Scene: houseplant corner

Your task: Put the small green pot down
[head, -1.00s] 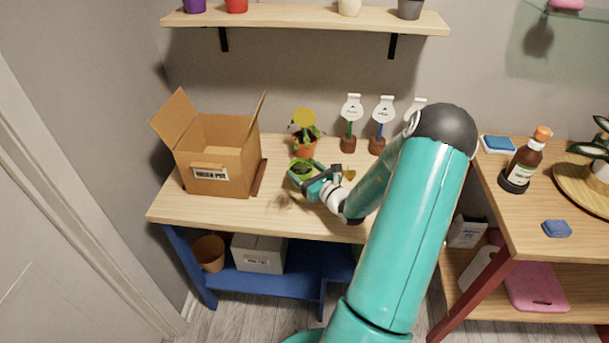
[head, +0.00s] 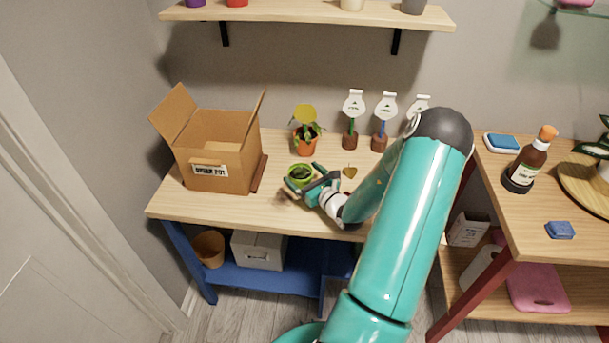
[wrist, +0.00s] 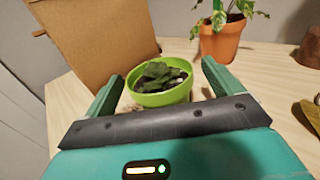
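The small green pot (head: 299,175), with dark leaves in it, is upright near the front middle of the light wooden tabletop. In the wrist view the pot (wrist: 162,97) is between the two teal fingers of my gripper (wrist: 163,70). A narrow gap shows on each side of the pot, so the gripper looks open around it. In the head view my gripper (head: 304,180) reaches the pot from the lower right, and a finger hides part of its front. The pot's underside is hidden, so its contact with the tabletop is not clear.
An open cardboard box (head: 216,152) with a label stands left of the pot. An orange pot (head: 305,144) with a plant and yellow disc stands behind it. Several white-tagged stakes in brown bases (head: 350,141) stand back right. A small heart-shaped leaf (head: 349,171) lies right.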

